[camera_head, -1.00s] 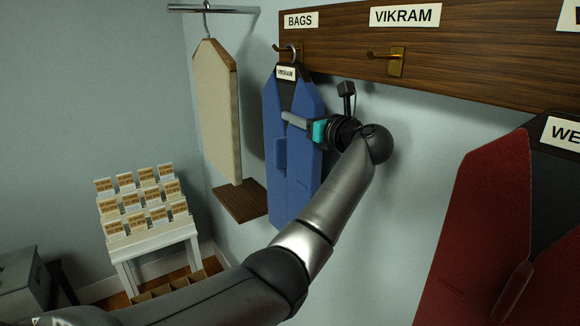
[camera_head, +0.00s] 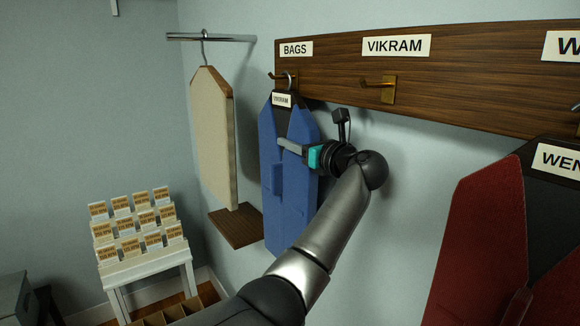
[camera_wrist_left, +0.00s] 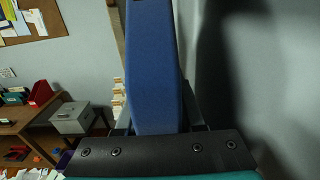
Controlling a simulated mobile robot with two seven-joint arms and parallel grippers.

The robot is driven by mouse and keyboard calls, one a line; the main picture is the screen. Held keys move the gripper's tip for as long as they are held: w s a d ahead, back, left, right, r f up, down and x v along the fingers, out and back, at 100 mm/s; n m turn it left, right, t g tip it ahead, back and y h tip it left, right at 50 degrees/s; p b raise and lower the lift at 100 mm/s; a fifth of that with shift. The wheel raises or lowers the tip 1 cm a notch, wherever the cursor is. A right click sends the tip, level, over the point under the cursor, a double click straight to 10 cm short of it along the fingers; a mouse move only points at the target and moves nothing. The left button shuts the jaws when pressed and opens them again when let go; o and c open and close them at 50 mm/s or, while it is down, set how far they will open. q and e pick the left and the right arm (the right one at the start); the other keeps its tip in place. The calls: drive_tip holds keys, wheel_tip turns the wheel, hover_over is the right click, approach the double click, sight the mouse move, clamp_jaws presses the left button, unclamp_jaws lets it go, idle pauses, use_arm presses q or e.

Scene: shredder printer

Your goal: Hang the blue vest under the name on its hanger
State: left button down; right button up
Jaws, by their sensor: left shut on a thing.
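The blue vest (camera_head: 270,160) hangs upright by its metal hook at the peg under the BAGS sign (camera_head: 296,49). A tag reading VIKRAM (camera_head: 283,99) is at its top. The VIKRAM name sign (camera_head: 396,46) is on the board to the right, with an empty brass hook (camera_head: 385,88) below it. My left gripper (camera_head: 290,147) is shut on the vest at its upper right part. In the left wrist view, the vest (camera_wrist_left: 153,65) fills the space between the fingers. My right gripper is not in view.
A wooden board (camera_head: 480,65) runs along the wall. A red vest (camera_head: 485,230) hangs at the right. A beige garment (camera_head: 212,130) hangs from a metal rail (camera_head: 212,38) at the left. A white stand (camera_head: 150,270) with several cards is lower left.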

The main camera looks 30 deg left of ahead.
use_arm(q)
drive_tip(key=shift+r, duration=0.8)
drive_tip(key=s+a+b, duration=0.1)
drive_tip(key=s+a, duration=0.2)
drive_tip(key=s, duration=0.5)
drive_tip(key=s+a+b, duration=0.2)
drive_tip(key=s+a, duration=0.2)
drive_tip(key=s, duration=0.4)
drive_tip(key=shift+s, duration=0.35)
drive_tip(key=shift+d, duration=0.1)
